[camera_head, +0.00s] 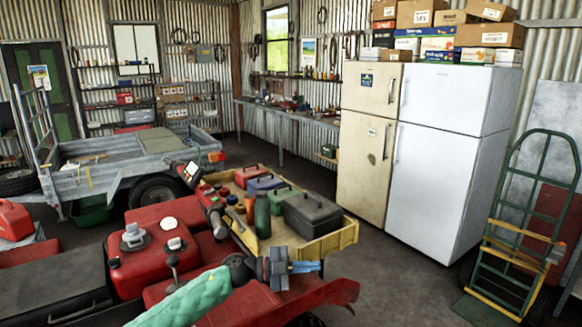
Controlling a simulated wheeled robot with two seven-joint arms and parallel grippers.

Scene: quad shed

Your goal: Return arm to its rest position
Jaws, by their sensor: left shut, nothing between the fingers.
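My left arm, in a pale green padded sleeve (185,302), reaches in from the bottom of the head view. My left gripper (308,267), grey with blue fingers, is shut and empty. In the picture it shows in front of the red quad bike (155,248), just below the near edge of its yellow tray (330,243). I cannot tell whether it touches the quad. My right gripper is not in view.
The tray carries a black toolbox (312,215), a green bottle (262,215) and small coloured boxes. Two fridges (450,130) stand behind, a green hand truck (515,230) at right, a grey trailer (110,165) at left. Floor (400,285) between quad and hand truck is clear.

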